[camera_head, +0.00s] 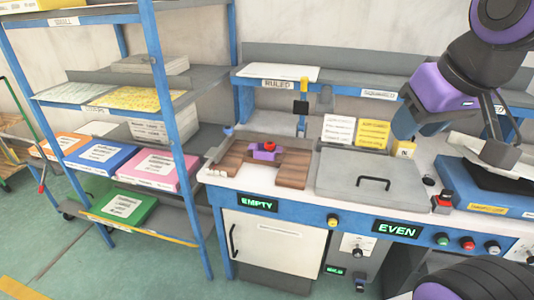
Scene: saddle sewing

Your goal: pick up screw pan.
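No thing in view is clearly labelled as the screw pan. A pale shallow pan-like piece (464,143) shows at the right above a blue scale-like unit (480,189), partly hidden behind my gripper. A small purple tray (264,153) with a red piece in it sits among brown blocks at the left of the bench. My purple and black arm comes in from the upper right. My gripper (498,150) points down over the right end of the bench, close to the pale piece. I cannot tell whether it touches it or whether the fingers are shut.
A grey lidded box (345,180) with a black handle takes up the bench middle. White and yellow cards (373,133) stand behind it. A blue shelf rack (172,115) with coloured boxes is at the left. Buttons line the bench front. Green floor (120,255) is open at lower left.

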